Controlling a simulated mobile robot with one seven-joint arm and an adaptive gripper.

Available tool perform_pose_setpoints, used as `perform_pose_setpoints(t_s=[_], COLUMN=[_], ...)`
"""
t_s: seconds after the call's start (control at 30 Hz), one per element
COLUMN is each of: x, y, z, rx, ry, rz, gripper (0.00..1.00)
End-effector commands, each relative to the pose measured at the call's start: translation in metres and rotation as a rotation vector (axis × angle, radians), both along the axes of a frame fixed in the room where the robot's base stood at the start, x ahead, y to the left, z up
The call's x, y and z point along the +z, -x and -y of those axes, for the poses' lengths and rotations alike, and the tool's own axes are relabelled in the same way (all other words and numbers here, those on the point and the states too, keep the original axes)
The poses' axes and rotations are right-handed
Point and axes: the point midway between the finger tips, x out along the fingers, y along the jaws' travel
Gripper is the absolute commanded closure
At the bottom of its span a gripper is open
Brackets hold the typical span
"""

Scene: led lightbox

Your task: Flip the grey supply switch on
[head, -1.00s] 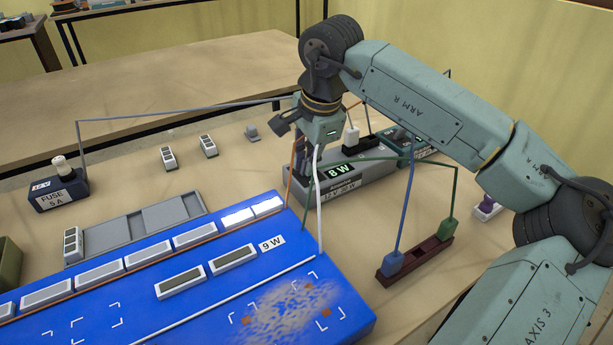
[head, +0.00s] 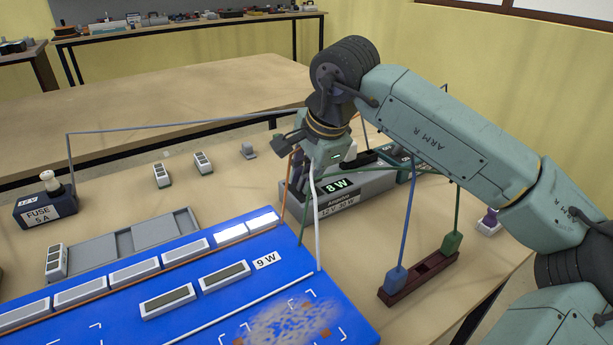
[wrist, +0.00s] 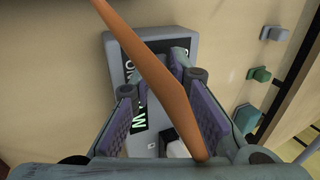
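The grey supply (head: 375,182) is a long box on the table, with a lit 8 W display (head: 337,185) and a label on its near side. A white block (head: 350,152) stands on its top; I cannot tell if this is the switch. My gripper (head: 298,168) points down at the supply's left end, hiding part of it. In the wrist view my gripper (wrist: 155,82) has its two purple-padded fingers apart, with the grey supply (wrist: 155,45) beneath and between them. An orange cable (wrist: 155,75) crosses in front. The switch's position is not clear.
The blue lightbox (head: 210,310) lies at the near left, with two lit tiles and a 9 W label. Cables hang around my gripper. A dark red terminal block (head: 420,278) with blue and green plugs is at right. A fuse block (head: 45,208) stands far left.

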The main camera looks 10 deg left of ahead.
Motion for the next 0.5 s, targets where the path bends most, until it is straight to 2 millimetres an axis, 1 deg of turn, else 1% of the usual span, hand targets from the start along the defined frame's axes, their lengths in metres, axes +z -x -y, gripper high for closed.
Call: perform_pose_setpoints(t_s=[0.23,0.33,0.43,0.5], x=[0.0,0.003,0.014,0.025], y=[0.0,0.0,0.003,0.006], z=[0.0,0.001,0.004,0.008], rx=[0.0,-0.001,-0.002,-0.002], ry=[0.001,0.0,0.0,0.001], rz=[0.001,0.001,0.002,0.004], gripper=[0.82,0.82,0.82,0.82])
